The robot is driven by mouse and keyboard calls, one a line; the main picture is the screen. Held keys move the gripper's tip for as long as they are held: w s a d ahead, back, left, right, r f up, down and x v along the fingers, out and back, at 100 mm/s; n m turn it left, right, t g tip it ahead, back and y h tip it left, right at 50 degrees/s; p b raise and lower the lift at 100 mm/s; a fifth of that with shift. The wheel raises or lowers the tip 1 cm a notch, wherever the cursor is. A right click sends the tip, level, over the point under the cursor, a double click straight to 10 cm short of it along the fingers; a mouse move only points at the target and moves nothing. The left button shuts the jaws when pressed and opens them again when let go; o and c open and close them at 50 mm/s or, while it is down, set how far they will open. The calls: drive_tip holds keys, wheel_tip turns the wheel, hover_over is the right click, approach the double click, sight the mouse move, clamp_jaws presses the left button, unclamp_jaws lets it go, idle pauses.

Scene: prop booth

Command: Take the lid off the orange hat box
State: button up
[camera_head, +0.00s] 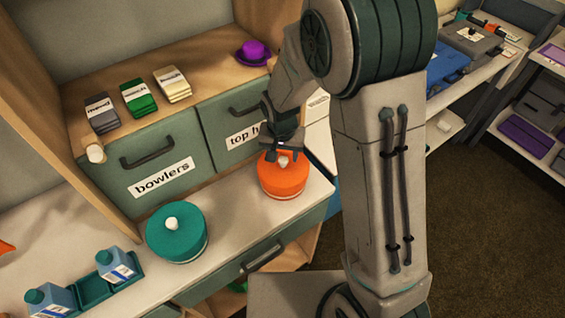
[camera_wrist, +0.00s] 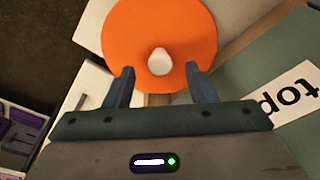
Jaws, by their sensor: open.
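The orange hat box (camera_head: 284,181) stands on the counter, with its orange lid on and a white knob (camera_head: 284,161) in the lid's middle. My gripper (camera_head: 284,155) is above the lid, pointing down, in the head view. In the wrist view the orange lid (camera_wrist: 130,40) fills the top, and the white knob (camera_wrist: 160,62) lies between and just beyond the fingertips of my open gripper (camera_wrist: 160,80). The fingers are apart and hold nothing. I cannot tell whether the fingertips are level with the knob.
A teal round box (camera_head: 178,240) with a white knob stands to the left on the counter. Drawers labelled bowlers (camera_head: 160,178) and top hats (camera_head: 240,136) rise behind. A purple hat (camera_head: 254,52) is on the shelf.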

drive_tip(key=shift+w+f, duration=0.2)
drive_tip(key=shift+f, duration=0.9)
drive_tip(key=shift+c, duration=0.3)
drive_tip(key=c, duration=1)
drive_tip(key=shift+r, duration=0.2)
